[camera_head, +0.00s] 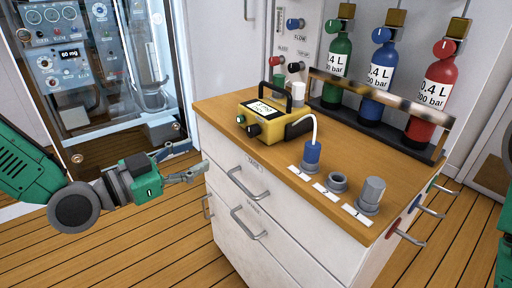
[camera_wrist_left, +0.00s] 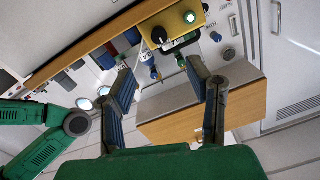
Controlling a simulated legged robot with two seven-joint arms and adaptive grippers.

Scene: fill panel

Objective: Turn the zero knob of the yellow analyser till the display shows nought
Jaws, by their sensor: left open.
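The yellow analyser (camera_head: 271,130) sits on the wooden counter, with a black carry handle and a tilted display (camera_head: 264,110). I cannot read its figures. Its front face has a green button (camera_head: 240,119) and a black knob (camera_head: 253,130). My left gripper (camera_head: 198,156) is open and empty, in front of the cabinet and below the analyser, apart from the knob. Its spread fingers also show in the left wrist view (camera_wrist_left: 160,75). My right gripper is not in view.
A blue plug (camera_head: 312,153) with a white hose, a grey ring socket (camera_head: 337,182) and a grey cap (camera_head: 371,193) stand along the counter's front edge. Green, blue and red bottles (camera_head: 431,98) stand behind a rail. Drawer handles (camera_head: 249,186) jut out near my left gripper.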

